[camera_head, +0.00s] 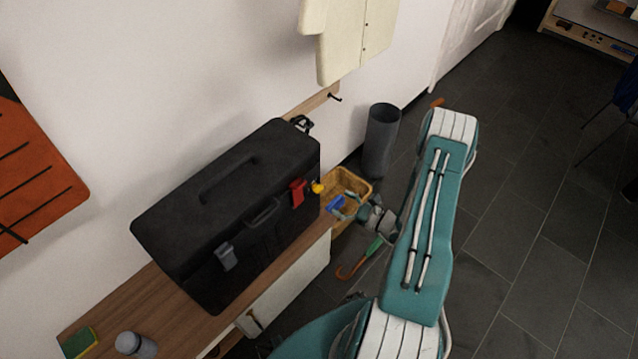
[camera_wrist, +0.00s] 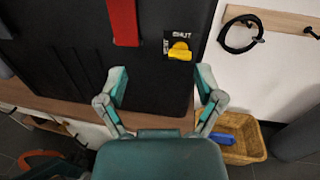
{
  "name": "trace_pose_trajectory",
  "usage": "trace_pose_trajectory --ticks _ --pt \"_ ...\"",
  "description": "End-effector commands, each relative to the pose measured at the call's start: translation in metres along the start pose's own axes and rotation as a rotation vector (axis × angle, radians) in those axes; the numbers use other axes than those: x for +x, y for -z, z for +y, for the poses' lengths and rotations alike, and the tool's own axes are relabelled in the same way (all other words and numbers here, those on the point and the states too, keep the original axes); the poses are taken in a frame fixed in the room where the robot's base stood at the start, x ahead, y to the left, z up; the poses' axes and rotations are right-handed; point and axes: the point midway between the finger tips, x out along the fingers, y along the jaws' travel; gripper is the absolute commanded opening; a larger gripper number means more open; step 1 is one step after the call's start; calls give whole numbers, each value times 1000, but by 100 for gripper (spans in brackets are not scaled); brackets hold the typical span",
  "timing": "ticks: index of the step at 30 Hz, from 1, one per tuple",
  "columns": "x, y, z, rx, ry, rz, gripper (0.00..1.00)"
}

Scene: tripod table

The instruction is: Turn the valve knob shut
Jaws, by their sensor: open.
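The yellow valve knob (camera_wrist: 180,52) sits on a black plate on the side of a black toolbox (camera_wrist: 70,60). The plate reads SHUT above the knob, with another word upright at its left that I cannot read surely. The knob is small, so its exact angle is unclear. My gripper (camera_wrist: 162,79) is open and empty, its fingers spread below the knob in the wrist view and apart from it. In the head view the knob (camera_head: 318,188) shows at the toolbox's (camera_head: 215,205) right end, with my gripper (camera_head: 352,205) just right of it.
A red latch (camera_wrist: 123,22) is left of the knob. The toolbox stands on a wooden bench (camera_head: 190,325). A wicker basket (camera_wrist: 247,148) with a blue item (camera_wrist: 225,138) is below right. A grey bin (camera_head: 380,140) stands by the wall.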

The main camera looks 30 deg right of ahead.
Motion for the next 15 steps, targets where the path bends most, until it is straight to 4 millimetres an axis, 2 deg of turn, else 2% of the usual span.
trace_pose_trajectory --ticks 1,3,7,11,15 --pt "-8 16 -1 29 53 2 86" --pt "-16 29 -2 52 107 1 86" --pt "-22 40 -3 67 153 3 86" --pt "-14 40 -5 67 155 3 86" --pt "7 40 -7 67 151 2 86"
